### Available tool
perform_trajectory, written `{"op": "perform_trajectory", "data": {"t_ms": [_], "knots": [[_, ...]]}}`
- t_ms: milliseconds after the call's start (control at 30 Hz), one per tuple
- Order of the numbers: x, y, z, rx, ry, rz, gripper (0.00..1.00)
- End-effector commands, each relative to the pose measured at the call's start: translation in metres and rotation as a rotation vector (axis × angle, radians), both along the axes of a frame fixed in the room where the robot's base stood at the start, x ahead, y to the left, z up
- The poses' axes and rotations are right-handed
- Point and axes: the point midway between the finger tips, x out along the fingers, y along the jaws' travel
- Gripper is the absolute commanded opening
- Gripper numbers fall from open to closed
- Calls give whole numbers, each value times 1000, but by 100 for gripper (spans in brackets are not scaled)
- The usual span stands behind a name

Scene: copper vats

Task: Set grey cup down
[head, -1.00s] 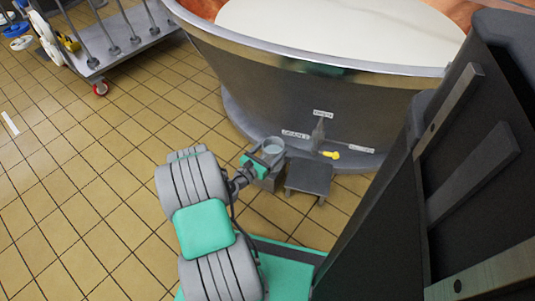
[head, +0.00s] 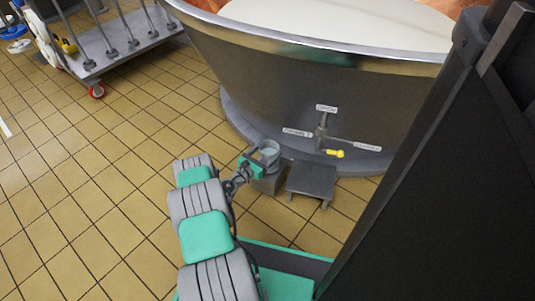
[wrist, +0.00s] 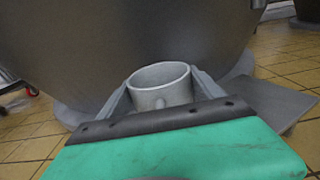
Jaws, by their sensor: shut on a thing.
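The grey cup (head: 270,147) is held upright between the fingers of my gripper (head: 266,158), near the foot of the large vat. In the wrist view the cup (wrist: 160,87) shows its open rim, and the fingers of my gripper (wrist: 158,99) close on it from both sides. Its lower part is hidden behind my gripper's dark edge. In the head view a small grey block (head: 269,183) is below the cup; I cannot tell whether the cup touches it.
A low grey stool (head: 311,180) is right of the cup. A wheeled rack (head: 115,55) stands back left. Tiled floor (head: 100,180) at left is clear.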

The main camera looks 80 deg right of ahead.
Motion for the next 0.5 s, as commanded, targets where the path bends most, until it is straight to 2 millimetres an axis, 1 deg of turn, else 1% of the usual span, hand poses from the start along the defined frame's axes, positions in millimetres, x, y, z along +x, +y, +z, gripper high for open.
{"op": "perform_trajectory", "data": {"t_ms": [33,267,300,500], "knots": [[1,-1,4,-4,0,0,3],[1,-1,0,-5,-1,0,3],[0,0,-1,-2,-1,0,78],[1,0,-1,-1,-1,1,94]]}}
